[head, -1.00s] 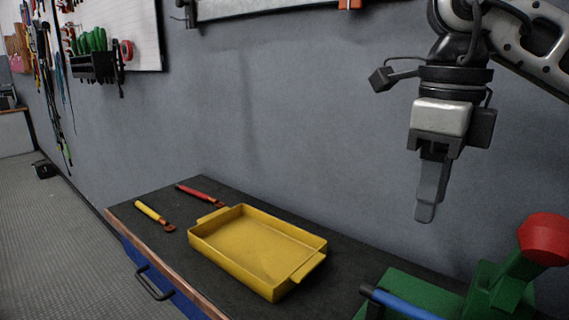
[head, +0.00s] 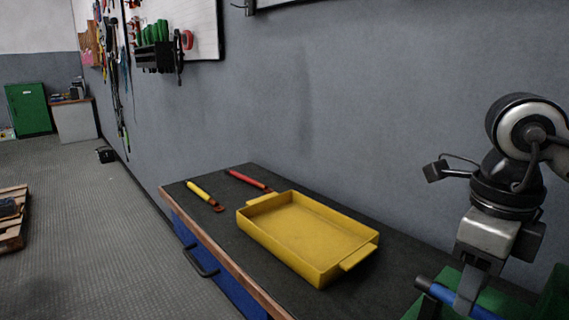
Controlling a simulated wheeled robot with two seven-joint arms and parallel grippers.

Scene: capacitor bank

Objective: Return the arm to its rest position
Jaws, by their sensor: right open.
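My right arm comes in from the right edge of the head view. Its gripper (head: 468,290) hangs down at the lower right, in front of the green machine (head: 500,301) with a blue handle (head: 460,303). I see its fingers nearly edge-on, with nothing held between them. Whether it touches the green machine cannot be told from this angle. My left gripper is not in view.
A yellow tray (head: 310,236), empty, stands on the dark workbench (head: 232,236). A yellow-handled tool (head: 204,195) and a red-handled tool (head: 248,181) lie behind it. A grey wall backs the bench. Open floor (head: 110,240) and a pallet (head: 12,215) are at left.

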